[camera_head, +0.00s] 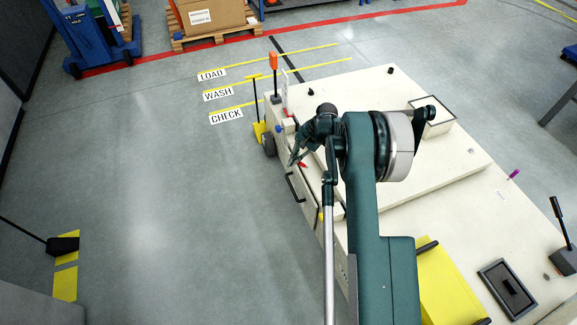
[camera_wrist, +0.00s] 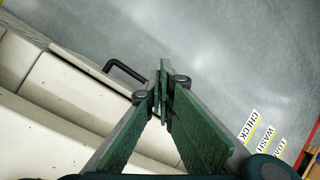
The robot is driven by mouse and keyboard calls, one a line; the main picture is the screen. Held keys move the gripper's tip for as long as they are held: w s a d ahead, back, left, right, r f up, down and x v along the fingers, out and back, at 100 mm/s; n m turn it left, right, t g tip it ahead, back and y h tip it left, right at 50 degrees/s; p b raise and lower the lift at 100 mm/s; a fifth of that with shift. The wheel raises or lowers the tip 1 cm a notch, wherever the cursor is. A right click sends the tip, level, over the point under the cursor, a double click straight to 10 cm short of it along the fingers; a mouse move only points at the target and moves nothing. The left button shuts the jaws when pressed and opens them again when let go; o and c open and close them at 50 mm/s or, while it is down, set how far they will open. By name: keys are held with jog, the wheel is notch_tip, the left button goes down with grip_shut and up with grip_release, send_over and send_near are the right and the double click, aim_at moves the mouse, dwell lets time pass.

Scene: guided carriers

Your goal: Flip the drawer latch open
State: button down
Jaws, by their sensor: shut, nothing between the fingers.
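The cream carrier (camera_head: 372,92) fills the right half of the head view. A black bar handle (camera_head: 292,187) stands out from its left side; it also shows in the wrist view (camera_wrist: 124,69), on the cream front. My gripper (camera_head: 293,161) is at that side, just beyond the handle in the head view. In the wrist view its green fingers (camera_wrist: 163,75) are shut and empty, with their tips right of the handle and apart from it in the picture. A small red piece (camera_head: 303,165) shows beside the gripper; I cannot tell whether it is the latch. No latch is clearly visible in the wrist view.
A yellow piece (camera_head: 259,131) and an orange-topped post (camera_head: 273,62) stand near the carrier's far left corner. A black lever (camera_head: 560,222) and yellow panel (camera_head: 440,285) are on the right. Grey floor (camera_head: 170,200) left of the carrier is clear.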

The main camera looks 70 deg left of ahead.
jog(key=s+d+f+n+t+h+p, duration=0.1)
jog(key=s+f+n+t, duration=0.3)
jog(key=n, duration=0.8)
jog(key=s+r+n+t+y+p, duration=0.1)
jog(key=s+r+n+t, duration=0.6)
jog(key=n, duration=1.2)
jog(key=shift+s+a+t+p, duration=0.15)
jog(key=shift+s+t+p, duration=0.25)
jog(key=shift+s+t, duration=0.45)
jog(key=shift+w, duration=0.3)
